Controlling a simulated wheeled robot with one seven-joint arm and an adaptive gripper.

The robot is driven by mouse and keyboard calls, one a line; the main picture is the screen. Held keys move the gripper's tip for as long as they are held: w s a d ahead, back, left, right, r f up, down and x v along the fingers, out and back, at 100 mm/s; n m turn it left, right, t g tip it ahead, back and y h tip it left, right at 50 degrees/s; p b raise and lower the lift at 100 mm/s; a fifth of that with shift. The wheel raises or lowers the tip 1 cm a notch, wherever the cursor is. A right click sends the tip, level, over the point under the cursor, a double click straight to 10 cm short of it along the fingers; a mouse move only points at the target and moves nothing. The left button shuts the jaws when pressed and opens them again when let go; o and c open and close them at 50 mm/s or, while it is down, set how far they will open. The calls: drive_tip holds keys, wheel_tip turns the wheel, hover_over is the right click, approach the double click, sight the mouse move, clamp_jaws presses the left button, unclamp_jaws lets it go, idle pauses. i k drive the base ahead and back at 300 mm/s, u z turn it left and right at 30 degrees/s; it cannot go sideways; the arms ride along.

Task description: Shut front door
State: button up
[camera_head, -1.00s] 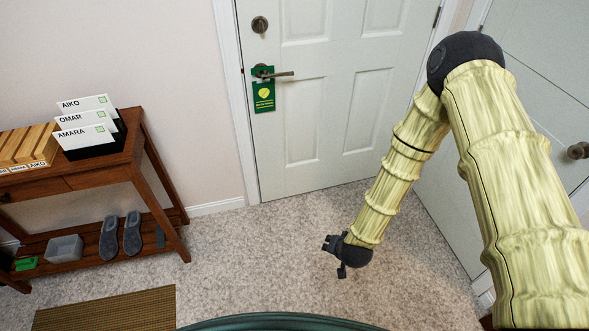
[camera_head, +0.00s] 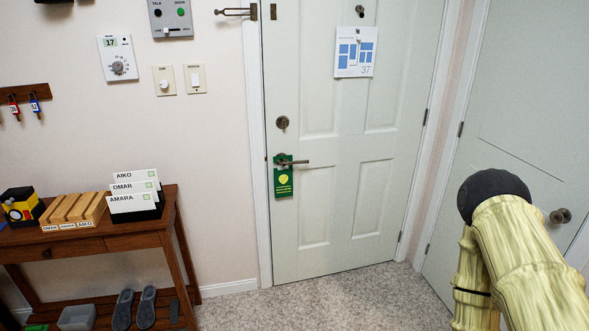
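The front door (camera_head: 345,205) is a pale panelled door in the middle of the head view. It looks to sit flush in its white frame, though I cannot tell whether it is latched. Its lever handle (camera_head: 294,162) is at the left edge, with a green hanger (camera_head: 283,183) on it. A round deadbolt (camera_head: 282,122) is above the handle. A bar-type door guard (camera_head: 236,12) is on the wall at the upper left of the frame. My arm is at the lower right, away from the door. My gripper is below the picture's edge.
A wooden console table (camera_head: 110,240) with name cards (camera_head: 135,190) stands against the left wall. Slippers (camera_head: 146,308) are on its lower shelf. Another door (camera_head: 520,120) with a round knob (camera_head: 560,216) is at the right. Carpet (camera_head: 320,302) before the front door is clear.

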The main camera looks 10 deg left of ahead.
sight(360, 137)
drive_tip(key=u, duration=0.65)
drive_tip(key=i, duration=1.2)
drive_tip(key=z, duration=0.45)
